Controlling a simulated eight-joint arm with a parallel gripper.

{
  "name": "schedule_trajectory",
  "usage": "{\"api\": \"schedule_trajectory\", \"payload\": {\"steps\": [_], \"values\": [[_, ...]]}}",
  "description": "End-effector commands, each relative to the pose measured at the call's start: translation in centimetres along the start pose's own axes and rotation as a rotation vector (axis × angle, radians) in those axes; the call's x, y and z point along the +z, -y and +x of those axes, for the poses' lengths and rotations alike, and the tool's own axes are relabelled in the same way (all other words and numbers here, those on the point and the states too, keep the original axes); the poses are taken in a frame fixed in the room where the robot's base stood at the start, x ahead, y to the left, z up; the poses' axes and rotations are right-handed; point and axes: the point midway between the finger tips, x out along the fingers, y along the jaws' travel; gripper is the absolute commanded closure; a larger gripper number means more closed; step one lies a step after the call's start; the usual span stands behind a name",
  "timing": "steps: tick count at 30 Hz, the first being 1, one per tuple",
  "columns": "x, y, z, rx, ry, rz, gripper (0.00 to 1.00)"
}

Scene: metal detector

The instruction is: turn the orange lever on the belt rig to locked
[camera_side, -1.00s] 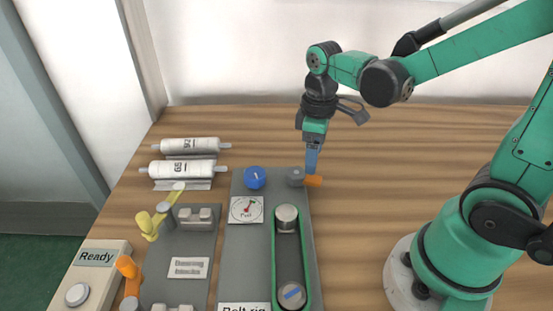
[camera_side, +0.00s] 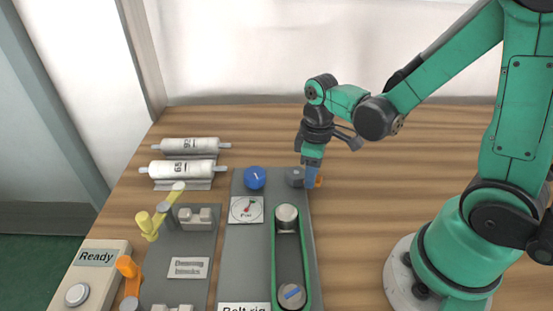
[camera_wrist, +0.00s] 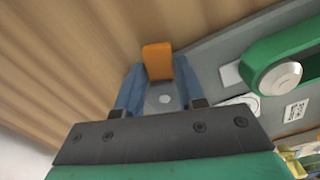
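The orange lever (camera_wrist: 158,62) sits on a grey pivot (camera_wrist: 165,98) at the far right corner of the grey belt rig (camera_side: 247,238). In the side view the lever (camera_side: 319,182) points right, past the plate's edge, and is mostly hidden by my gripper. My gripper (camera_side: 311,180) is lowered over the pivot, fingers pointing down. In the wrist view its blue fingers (camera_wrist: 160,88) stand apart, one on each side of the lever and pivot. I cannot tell whether they touch it.
A blue knob (camera_side: 255,178), a dial (camera_side: 246,209) and a green belt (camera_side: 276,265) are on the rig. Left of it is a plate with grey blocks (camera_side: 196,218) and yellow and orange levers. Two white rollers (camera_side: 188,168) lie behind.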

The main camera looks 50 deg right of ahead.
Motion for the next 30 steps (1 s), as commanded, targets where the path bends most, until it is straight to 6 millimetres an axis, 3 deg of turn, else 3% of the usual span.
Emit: {"api": "schedule_trajectory", "payload": {"steps": [14,30], "values": [[0.0,0.2,0.0,0.0,0.0,0.062,1.0],[-0.5,1.5,0.0,-0.001,0.0,0.504,1.0]]}}
